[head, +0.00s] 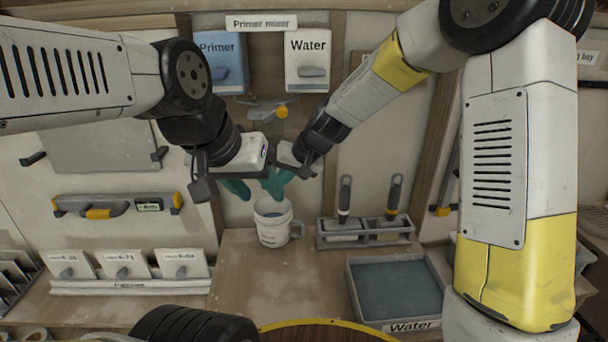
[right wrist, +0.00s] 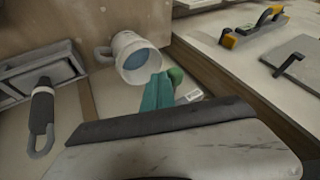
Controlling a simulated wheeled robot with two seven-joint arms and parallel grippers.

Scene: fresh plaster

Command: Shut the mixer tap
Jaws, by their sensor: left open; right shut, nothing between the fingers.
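The mixer tap (head: 264,110) is on the back wall under the "Primer mixer" sign (head: 261,23). It has grey metal parts and an orange knob (head: 282,112). My left gripper (head: 239,188) is open, below the tap and above the mug. My right gripper (head: 275,184) is shut and empty, close beside the left one. Its teal fingers show in the right wrist view (right wrist: 157,94). A white mug (head: 271,232) stands on the bench below the tap, with bluish contents; it also shows in the right wrist view (right wrist: 128,70). The grippers and forearms hide the wall just below the tap.
A blue Primer container (head: 221,75) and a white Water container (head: 307,75) flank the tap. A rack with tools (head: 364,232) and a Water tray (head: 398,290) stand right of the mug. Labelled holders (head: 130,264) line the left. Bare bench lies around the mug.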

